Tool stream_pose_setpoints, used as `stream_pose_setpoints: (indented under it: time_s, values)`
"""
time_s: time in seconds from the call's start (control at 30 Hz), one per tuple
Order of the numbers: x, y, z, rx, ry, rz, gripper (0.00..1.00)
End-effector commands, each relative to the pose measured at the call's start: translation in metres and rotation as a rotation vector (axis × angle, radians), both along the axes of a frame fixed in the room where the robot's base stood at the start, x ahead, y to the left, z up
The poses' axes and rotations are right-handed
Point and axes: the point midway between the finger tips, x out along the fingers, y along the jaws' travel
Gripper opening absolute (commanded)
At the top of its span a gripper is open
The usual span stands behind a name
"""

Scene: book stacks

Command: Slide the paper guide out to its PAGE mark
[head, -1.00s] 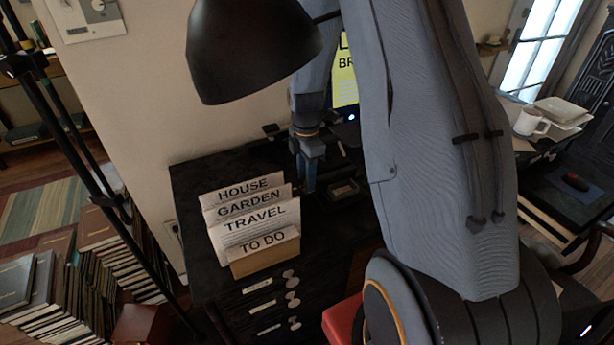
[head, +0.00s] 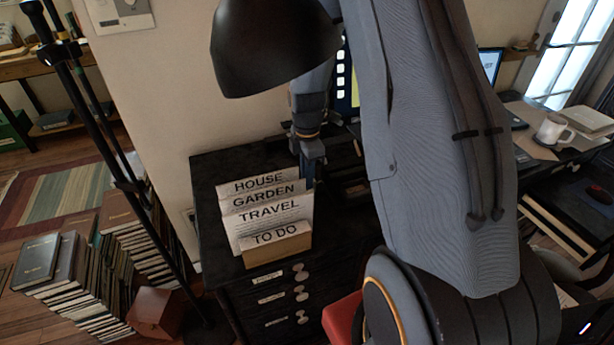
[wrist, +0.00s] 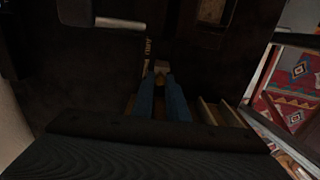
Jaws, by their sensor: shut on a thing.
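My gripper (wrist: 160,92) points down with its blue fingers close together in the wrist view. They are shut on a small pale piece (wrist: 161,66) at their tips, apparently the paper guide; it is dim and mostly hidden. Pale lettering (wrist: 148,48), too dark to read surely, runs along the dark surface just beyond the fingertips. In the head view my gripper (head: 309,172) is over the black cabinet top, behind the right edge of the card holder (head: 277,250), which hides its fingertips. I cannot read the guide's position against the PAGE mark.
Upright cards (head: 267,212) labelled HOUSE, GARDEN, TRAVEL and TO DO stand close to my gripper on the black cabinet (head: 215,170). A black lamp shade (head: 272,48) hangs above. Book piles (head: 95,275) stand left on the floor. A white mug (head: 553,129) stands on the right.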

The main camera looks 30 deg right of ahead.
Motion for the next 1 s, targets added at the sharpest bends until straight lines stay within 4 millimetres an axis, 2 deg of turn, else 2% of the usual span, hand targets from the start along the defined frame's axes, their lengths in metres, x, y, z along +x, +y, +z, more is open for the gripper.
stream_pose_setpoints:
  time_s: [0.07, 0.1, 0.2, 0.57, 1.0]
  values:
    - [0.0, 0.0, 0.0, 0.0, 0.0, -0.001, 0.0]
    - [0.0, 0.0, 0.001, 0.0, 0.0, 0.0, 0.2]
    - [0.0, 0.0, 0.0, 0.0, 0.0, 0.001, 0.33]
    - [0.001, 0.001, 0.005, 0.0, -0.001, 0.002, 0.33]
    - [0.001, 0.001, 0.064, 0.0, -0.003, 0.002, 0.33]
